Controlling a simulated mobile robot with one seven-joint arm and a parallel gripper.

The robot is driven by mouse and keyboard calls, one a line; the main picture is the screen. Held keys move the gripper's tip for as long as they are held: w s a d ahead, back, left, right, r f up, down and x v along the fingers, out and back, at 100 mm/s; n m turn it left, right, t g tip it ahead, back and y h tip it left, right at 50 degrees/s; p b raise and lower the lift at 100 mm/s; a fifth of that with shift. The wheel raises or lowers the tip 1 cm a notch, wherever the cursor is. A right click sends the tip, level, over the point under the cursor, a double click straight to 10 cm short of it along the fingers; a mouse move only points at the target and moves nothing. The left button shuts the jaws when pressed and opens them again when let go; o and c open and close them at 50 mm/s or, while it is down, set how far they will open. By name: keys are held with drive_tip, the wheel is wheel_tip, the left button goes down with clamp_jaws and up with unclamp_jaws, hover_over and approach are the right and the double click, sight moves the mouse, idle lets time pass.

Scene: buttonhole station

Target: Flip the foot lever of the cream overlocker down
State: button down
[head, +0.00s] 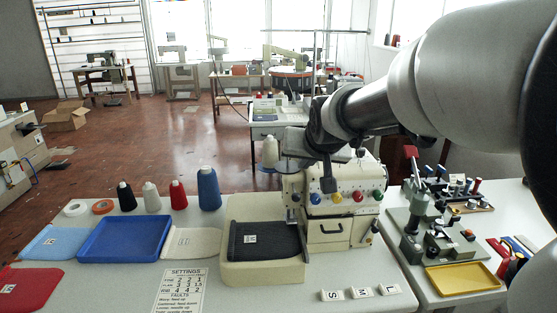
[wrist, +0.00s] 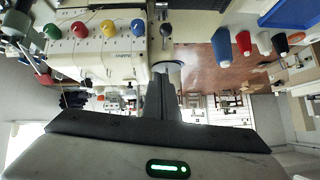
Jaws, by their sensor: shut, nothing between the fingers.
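The cream overlocker (head: 318,222) stands on the white table in the head view, with blue, yellow, red and green dials on its front. It also shows upside down at the upper left of the wrist view (wrist: 88,58). My gripper (head: 328,187) is in front of its upper part, pointing down near the dials. In the wrist view my gripper's fingers (wrist: 161,80) are together and empty, beside the machine's end. A slim metal part (wrist: 166,32) shows at that end; I cannot tell whether it is the foot lever. The lever's position is unclear.
A dark cloth piece (head: 265,240) lies on the cream bed left of the machine. A blue tray (head: 125,238), thread cones (head: 208,190) and a settings card (head: 182,290) are further left. S, M, L blocks (head: 361,293) sit in front. A green press (head: 418,215) stands right.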

drive_tip(key=s, duration=0.8)
drive_tip(key=shift+r, duration=0.35)
